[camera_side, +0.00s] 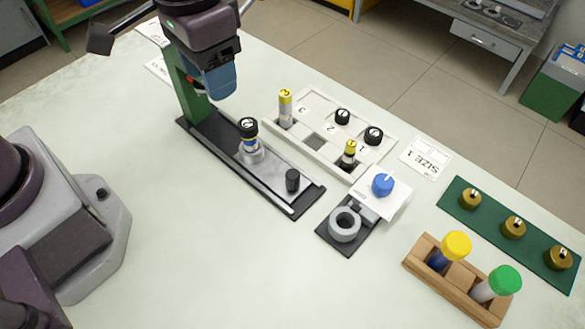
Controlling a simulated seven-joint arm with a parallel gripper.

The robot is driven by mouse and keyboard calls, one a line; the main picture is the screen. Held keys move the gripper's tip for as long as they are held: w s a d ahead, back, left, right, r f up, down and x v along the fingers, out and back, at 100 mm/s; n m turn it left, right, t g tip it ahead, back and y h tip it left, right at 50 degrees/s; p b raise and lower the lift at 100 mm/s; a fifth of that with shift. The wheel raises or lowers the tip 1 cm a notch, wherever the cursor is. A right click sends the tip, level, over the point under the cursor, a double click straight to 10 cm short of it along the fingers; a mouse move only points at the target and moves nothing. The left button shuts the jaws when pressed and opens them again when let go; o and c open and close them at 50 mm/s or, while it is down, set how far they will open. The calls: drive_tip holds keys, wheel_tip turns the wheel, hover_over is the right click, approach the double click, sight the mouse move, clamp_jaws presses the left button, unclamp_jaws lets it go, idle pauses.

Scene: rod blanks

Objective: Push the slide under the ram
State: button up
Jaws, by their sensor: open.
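The slide (268,170) is a grey plate on a black base rail, with a black knob (292,181) at its near right end. It carries a round grey cup (252,154), and a black-capped rod blank (249,132) stands upright in it. The press has a green column (188,92) at the far left end of the rail. The cup stands to the right of this column. My gripper (221,88), dark with blue fingers, is up in front of the column and away from the knob. Its finger gap is not visible. The ram is mostly or wholly hidden behind it.
A white tray (268,121) with upright rods and black-capped pieces lies behind the rail. To the right are a blue-knobbed device (382,187), a grey ring block (345,226), a wooden rack (417,256) and a green strip (487,217). The table in front of the rail is clear.

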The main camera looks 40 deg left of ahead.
drive_tip(key=n, duration=0.2)
hover_over(293, 174)
drive_tip(key=s+a, duration=0.2)
drive_tip(key=s, duration=0.1)
wheel_tip(293, 174, down, 8)
drive_tip(key=w+d+n, duration=0.2)
drive_tip(key=w+n, duration=0.1)
wheel_tip(293, 174, down, 13)
drive_tip(key=shift+r, duration=0.1)
drive_tip(key=shift+c, duration=0.5)
clamp_jaws()
drive_tip(key=a, duration=1.1)
drive_tip(key=shift+a, duration=0.4)
